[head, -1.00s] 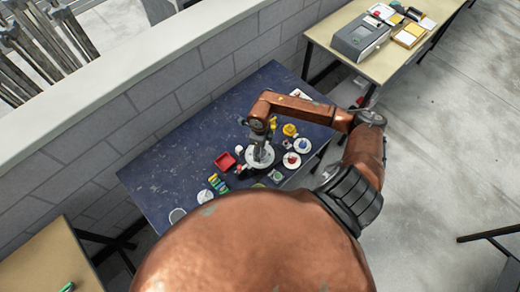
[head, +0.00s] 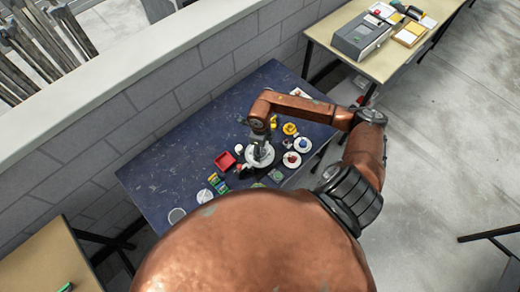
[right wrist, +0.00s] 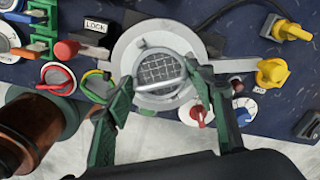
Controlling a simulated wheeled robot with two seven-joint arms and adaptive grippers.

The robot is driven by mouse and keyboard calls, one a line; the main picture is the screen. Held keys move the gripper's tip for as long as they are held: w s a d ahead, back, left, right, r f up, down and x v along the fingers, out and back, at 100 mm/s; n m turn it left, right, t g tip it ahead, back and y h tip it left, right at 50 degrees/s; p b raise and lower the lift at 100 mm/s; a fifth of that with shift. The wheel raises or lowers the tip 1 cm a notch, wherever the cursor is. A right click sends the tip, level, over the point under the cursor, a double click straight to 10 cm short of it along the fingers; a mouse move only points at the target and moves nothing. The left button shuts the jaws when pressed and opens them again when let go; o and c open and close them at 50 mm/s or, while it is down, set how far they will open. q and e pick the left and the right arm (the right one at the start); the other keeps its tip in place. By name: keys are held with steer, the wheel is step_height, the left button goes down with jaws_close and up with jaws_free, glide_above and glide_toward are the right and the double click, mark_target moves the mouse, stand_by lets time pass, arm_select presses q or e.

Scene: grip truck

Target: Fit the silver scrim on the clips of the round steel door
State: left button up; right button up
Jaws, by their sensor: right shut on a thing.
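The round steel door (right wrist: 128,50) is a pale grey disc on the dark blue table; in the head view it shows as a small pale disc (head: 262,160) under my right gripper (head: 259,147). The silver scrim (right wrist: 160,68), a round wire mesh in a metal rim, is over the middle of the door in the right wrist view. The green fingers of my right gripper (right wrist: 158,84) are on either side of the scrim's near part and shut on it. I cannot make out the clips, or whether the scrim touches them. My left gripper is not in view.
Red (right wrist: 57,78) and yellow-green (right wrist: 97,86) knobs, a lock-labelled block (right wrist: 95,26) and yellow fittings (right wrist: 272,70) crowd around the door. The left part of the blue table (head: 160,185) is mostly clear.

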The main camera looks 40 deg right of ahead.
steer(key=shift+f, duration=0.15)
stand_by(0.3)
steer(key=shift+s, duration=0.1)
steer(key=o, duration=1.4)
steer(key=shift+o, duration=0.9)
steer(key=shift+o, duration=0.9)
steer(key=shift+r+p, duration=1.85)
steer(key=shift+r, duration=2)
